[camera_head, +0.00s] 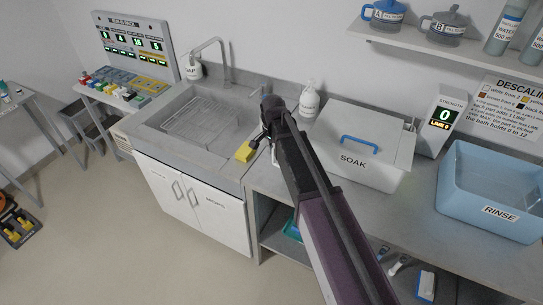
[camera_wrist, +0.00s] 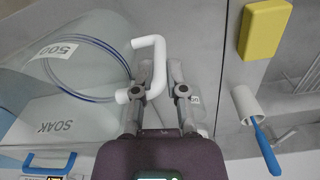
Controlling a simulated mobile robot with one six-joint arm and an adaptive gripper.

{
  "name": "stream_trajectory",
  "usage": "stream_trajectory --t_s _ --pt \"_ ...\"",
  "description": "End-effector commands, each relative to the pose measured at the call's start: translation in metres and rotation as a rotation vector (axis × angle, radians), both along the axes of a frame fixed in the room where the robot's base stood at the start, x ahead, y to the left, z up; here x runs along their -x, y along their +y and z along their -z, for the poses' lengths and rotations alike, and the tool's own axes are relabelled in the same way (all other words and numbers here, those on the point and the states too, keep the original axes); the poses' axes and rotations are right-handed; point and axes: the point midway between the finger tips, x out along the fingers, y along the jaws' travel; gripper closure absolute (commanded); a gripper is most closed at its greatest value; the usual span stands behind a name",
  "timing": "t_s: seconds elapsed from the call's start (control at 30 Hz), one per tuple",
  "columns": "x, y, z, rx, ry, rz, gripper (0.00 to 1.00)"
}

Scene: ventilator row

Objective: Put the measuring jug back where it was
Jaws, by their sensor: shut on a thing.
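In the wrist view the measuring jug (camera_wrist: 85,65) is clear, with blue ring lines and a "500" label, and fills the upper left. Its white handle (camera_wrist: 159,62) runs between the fingers of my gripper (camera_wrist: 160,95), which is shut on it. The jug is over or beside the grey soak bin. In the head view my gripper (camera_head: 266,135) is above the counter between the sink and the soak bin; I cannot make out the clear jug there, and my arm hides part of that area.
The soak bin (camera_head: 337,167) with its blue-handled lid stands right of my arm, and the blue rinse tub (camera_head: 480,205) farther right. A yellow sponge (camera_head: 245,152) lies by the sink (camera_head: 192,130). A blue-handled brush (camera_wrist: 255,125) lies near it. A pump bottle (camera_head: 309,101) stands behind.

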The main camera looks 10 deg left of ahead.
Motion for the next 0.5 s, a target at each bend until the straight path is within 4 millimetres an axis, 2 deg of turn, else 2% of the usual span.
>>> stream_trajectory --t_s 0.27,0.5 --pt "0.0 0.0 0.0 0.0 0.0 0.0 1.0" --pt "-0.01 0.011 0.006 0.0 0.0 0.0 1.0"
